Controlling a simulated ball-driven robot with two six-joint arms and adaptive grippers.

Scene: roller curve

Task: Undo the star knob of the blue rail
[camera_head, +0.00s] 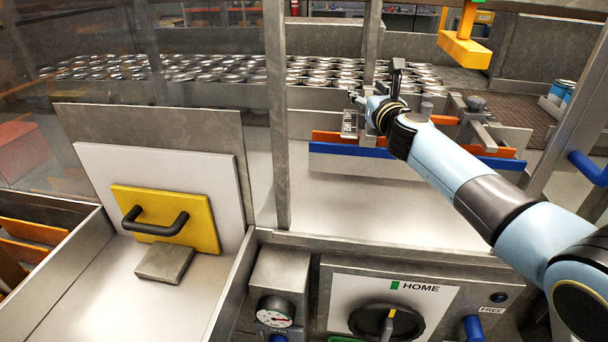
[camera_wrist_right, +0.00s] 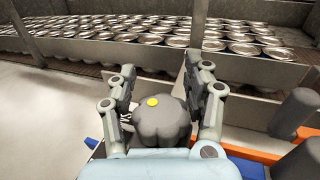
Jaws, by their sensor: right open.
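The blue rail (camera_head: 390,167) runs across the far side of the bench, in front of an orange rail (camera_head: 325,137). The grey lobed star knob (camera_wrist_right: 162,130) has a yellow dot on top and shows in the right wrist view. My right gripper (camera_wrist_right: 160,78) is open, with one finger on each side of the knob. Contact between fingers and knob cannot be told. In the head view my right gripper (camera_head: 364,100) is small and partly hidden by its own wrist, and this knob is hidden there. My left gripper is not in view.
Many silver cans (camera_head: 220,68) stand beyond the rails. A metal post (camera_head: 277,120) rises left of my right arm. A yellow plate with a black handle (camera_head: 165,218) is at left. A HOME dial panel (camera_head: 390,305) is in front. The pale bench between is clear.

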